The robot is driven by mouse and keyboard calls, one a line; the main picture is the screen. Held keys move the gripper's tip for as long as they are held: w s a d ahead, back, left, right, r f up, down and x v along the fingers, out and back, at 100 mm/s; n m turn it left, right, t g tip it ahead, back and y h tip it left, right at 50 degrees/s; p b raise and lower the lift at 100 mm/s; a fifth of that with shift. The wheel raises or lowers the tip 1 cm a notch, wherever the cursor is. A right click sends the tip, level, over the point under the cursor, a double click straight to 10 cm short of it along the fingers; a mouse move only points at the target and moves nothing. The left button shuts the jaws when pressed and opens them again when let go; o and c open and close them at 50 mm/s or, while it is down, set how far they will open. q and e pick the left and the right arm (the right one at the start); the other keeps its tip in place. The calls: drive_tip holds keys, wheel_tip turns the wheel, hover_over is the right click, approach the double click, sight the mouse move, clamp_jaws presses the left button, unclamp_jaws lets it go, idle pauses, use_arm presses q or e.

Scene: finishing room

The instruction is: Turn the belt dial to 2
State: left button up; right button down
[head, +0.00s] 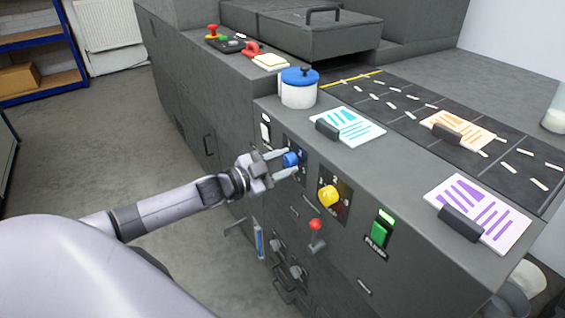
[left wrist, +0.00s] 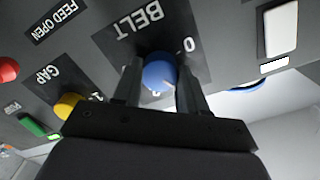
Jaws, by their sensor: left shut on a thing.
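The belt dial is a round blue knob (left wrist: 160,72) on a dark plate marked BELT (left wrist: 138,22) on the machine's front. In the head view the blue knob (head: 291,159) sits left of the yellow knob. My left gripper (head: 286,164) has its two fingers on either side of the blue knob and is shut on it. In the left wrist view the fingers (left wrist: 158,90) flank the knob, and a 0 shows beside it. The rest of the scale is mostly hidden by the gripper, and I cannot tell the setting. My right gripper is not in view.
A white pot with a blue lid (head: 299,88) and printed cards (head: 478,212) are on top. Open floor lies left.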

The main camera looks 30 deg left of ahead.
use_arm(q)
drive_tip(key=m, duration=0.5)
drive_tip(key=shift+b, duration=0.35)
drive_tip(key=m+b, duration=0.1)
drive_tip(key=m, duration=0.3)
drive_tip(key=shift+f, duration=0.1)
drive_tip(key=shift+m+b, duration=0.45)
drive_tip(key=shift+m, duration=1.05)
drive_tip(key=o, duration=1.1)
drive_tip(key=shift+c, duration=0.2)
drive_tip(key=shift+s, duration=0.1)
